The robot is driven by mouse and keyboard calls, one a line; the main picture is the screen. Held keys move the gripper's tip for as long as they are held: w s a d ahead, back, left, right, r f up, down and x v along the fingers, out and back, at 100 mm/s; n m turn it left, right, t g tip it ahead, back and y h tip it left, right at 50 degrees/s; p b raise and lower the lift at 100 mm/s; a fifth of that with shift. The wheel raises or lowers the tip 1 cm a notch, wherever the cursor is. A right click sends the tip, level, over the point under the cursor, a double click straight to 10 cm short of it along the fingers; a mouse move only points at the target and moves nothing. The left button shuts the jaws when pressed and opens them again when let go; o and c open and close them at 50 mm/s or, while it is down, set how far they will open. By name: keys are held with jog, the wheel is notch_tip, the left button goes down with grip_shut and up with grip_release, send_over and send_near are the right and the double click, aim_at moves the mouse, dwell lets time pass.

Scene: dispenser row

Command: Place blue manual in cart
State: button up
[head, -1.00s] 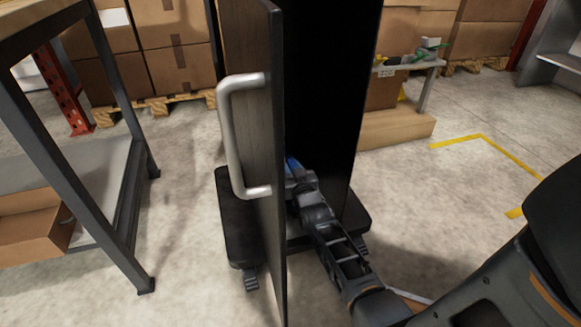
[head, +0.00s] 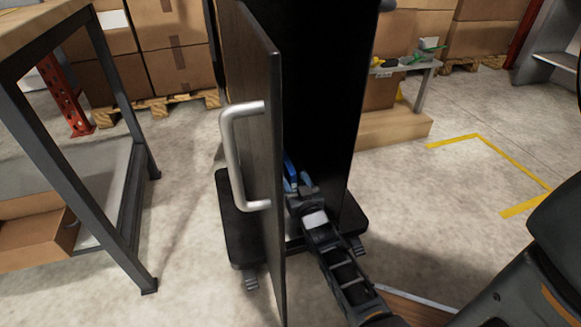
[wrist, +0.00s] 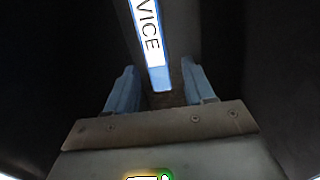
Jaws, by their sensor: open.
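The blue manual (wrist: 153,45) stands edge-on in the wrist view, with a white label reading "VICE" on its spine. Its near end lies between the two blue fingers of my open gripper (wrist: 160,88), with a visible gap on each side. In the head view a narrow strip of the manual (head: 290,168) shows inside the tall dark cabinet (head: 318,90), just beyond my gripper (head: 298,182). The open door partly hides both. I cannot pick out a cart with certainty.
The cabinet's open door (head: 262,130), with a pale metal handle (head: 232,155), stands close left of my arm. A metal-framed workbench (head: 130,220) stands at the left. A small table (head: 415,75) stands behind right. Floor at the right is clear.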

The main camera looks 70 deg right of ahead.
jog(key=p+v, duration=0.1)
jog(key=v, duration=0.5)
jog(key=shift+s+a+p, duration=0.15)
jog(key=shift+p, duration=0.15)
